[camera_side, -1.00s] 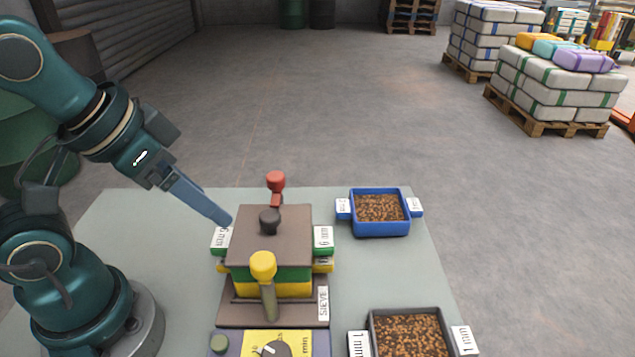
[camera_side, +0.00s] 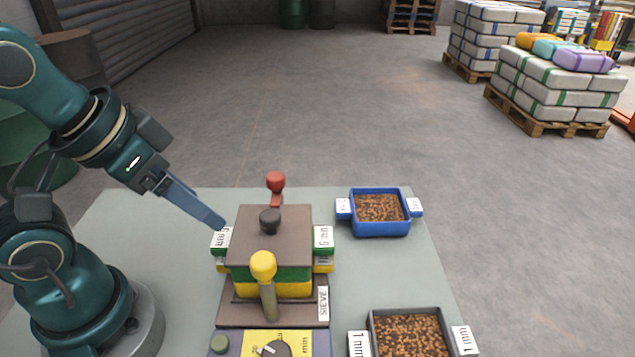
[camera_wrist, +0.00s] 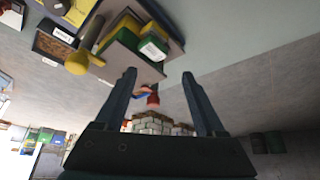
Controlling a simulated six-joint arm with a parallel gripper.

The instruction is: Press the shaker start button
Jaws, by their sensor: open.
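The shaker control box (camera_side: 320,345) is at the bottom of the side view, partly cut off by the frame edge. A round dull-green button (camera_side: 219,343) sits at its left, beside a yellow panel with a dark dial (camera_side: 275,349). The sieve stack (camera_side: 268,250) stands behind the box, with a brown lid, green and yellow trays and a black knob. My gripper (camera_side: 222,225) is beside the stack's upper left corner, and seems empty. In the wrist view my gripper (camera_wrist: 159,75) shows two spread fingers with nothing between them. The button cannot be made out there.
A yellow-knobbed lever (camera_side: 263,268) stands in front of the stack and a red-knobbed one (camera_side: 275,181) behind it. A blue tray (camera_side: 381,229) and a dark tray (camera_side: 375,335) of brown granules are to the right. The table (camera_side: 130,225) left of the stack is clear.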

